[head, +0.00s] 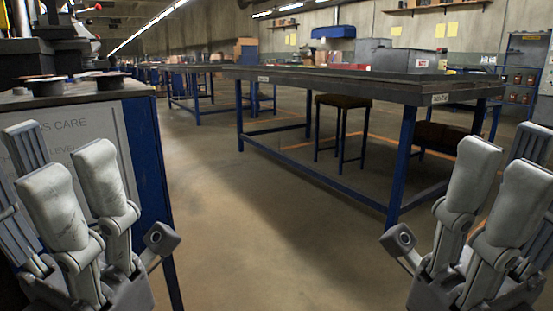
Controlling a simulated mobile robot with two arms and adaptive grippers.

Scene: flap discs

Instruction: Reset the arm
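My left gripper (84,190) is at the lower left of the head view, raised upright in front of a workbench. Its light grey padded fingers stand apart with nothing between them. My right gripper (486,205) is at the lower right, also upright, its fingers apart and empty. On the left workbench (141,92) lie flap discs, one darker disc (48,86) near the front and another (106,81) beside it. Neither gripper touches the discs or a bench.
A long table with blue legs (400,88) stands ahead to the right, with stools (343,102) under it. More benches line the back left. Electrical cabinets (522,75) stand at the far right. The concrete floor (270,240) between the grippers is clear.

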